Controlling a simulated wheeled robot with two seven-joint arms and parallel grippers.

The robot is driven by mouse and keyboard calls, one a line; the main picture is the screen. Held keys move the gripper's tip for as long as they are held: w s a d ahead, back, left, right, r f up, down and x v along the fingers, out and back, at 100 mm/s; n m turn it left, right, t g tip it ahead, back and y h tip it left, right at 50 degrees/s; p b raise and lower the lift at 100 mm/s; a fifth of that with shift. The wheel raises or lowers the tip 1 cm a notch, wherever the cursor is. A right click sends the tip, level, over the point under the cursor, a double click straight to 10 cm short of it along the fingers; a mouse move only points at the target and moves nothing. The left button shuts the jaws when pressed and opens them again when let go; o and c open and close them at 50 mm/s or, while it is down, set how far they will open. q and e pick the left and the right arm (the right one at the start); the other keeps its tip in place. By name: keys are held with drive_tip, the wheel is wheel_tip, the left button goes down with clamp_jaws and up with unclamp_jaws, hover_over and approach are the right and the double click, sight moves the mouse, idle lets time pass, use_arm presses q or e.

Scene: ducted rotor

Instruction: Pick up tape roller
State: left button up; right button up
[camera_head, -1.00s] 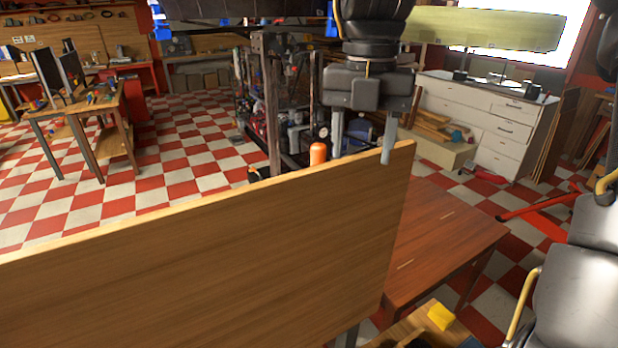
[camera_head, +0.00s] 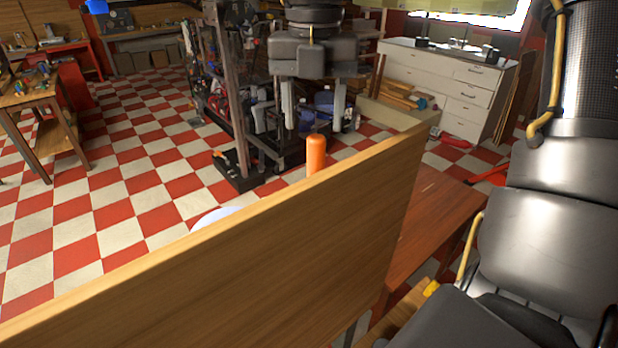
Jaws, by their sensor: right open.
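My right gripper (camera_head: 312,110) hangs down from the top centre of the head view. Its two fingers are apart with nothing seen between them. An upright orange cylinder (camera_head: 316,154) shows just below the fingertips in the picture, behind the top edge of a wooden panel that hides its lower part. I cannot tell whether it is the tape roller, and nothing else in view is clearly one. The depth between the fingers and the cylinder is unclear. My left gripper is not in view.
The wooden panel (camera_head: 270,255) fills the lower middle. A reddish table (camera_head: 425,225) stands right of it, with a small yellow object (camera_head: 431,288) in front. A white rounded thing (camera_head: 214,217) peeks over the panel. A metal-framed rack (camera_head: 228,100) stands behind. Checkered floor is open at left.

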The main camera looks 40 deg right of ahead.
sight(315, 138)
drive_tip(key=f, duration=0.4)
drive_tip(key=shift+s+d+f+b, duration=0.1)
drive_tip(key=shift+d+b, duration=0.15)
drive_tip(key=shift+b, duration=0.05)
drive_tip(key=shift+w+f, duration=0.2)
drive_tip(key=shift+f, duration=0.05)
drive_tip(key=shift+s+a+f+p, duration=0.1)
drive_tip(key=shift+s+f+p, duration=0.1)
drive_tip(key=shift+f+p, duration=0.2)
drive_tip(key=f, duration=0.1)
drive_tip(key=f+p, duration=0.1)
drive_tip(key=f, duration=0.1)
drive_tip(key=shift+w+d+f, duration=0.1)
drive_tip(key=shift+d+f, duration=0.15)
drive_tip(key=shift+d, duration=0.05)
drive_tip(key=shift+w+f, duration=0.1)
drive_tip(key=shift+f, duration=0.35)
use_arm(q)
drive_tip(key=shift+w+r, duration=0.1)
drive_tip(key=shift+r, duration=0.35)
use_arm(e)
drive_tip(key=shift+a+r, duration=0.1)
drive_tip(key=shift+a, duration=0.05)
drive_tip(key=shift+c, duration=0.2)
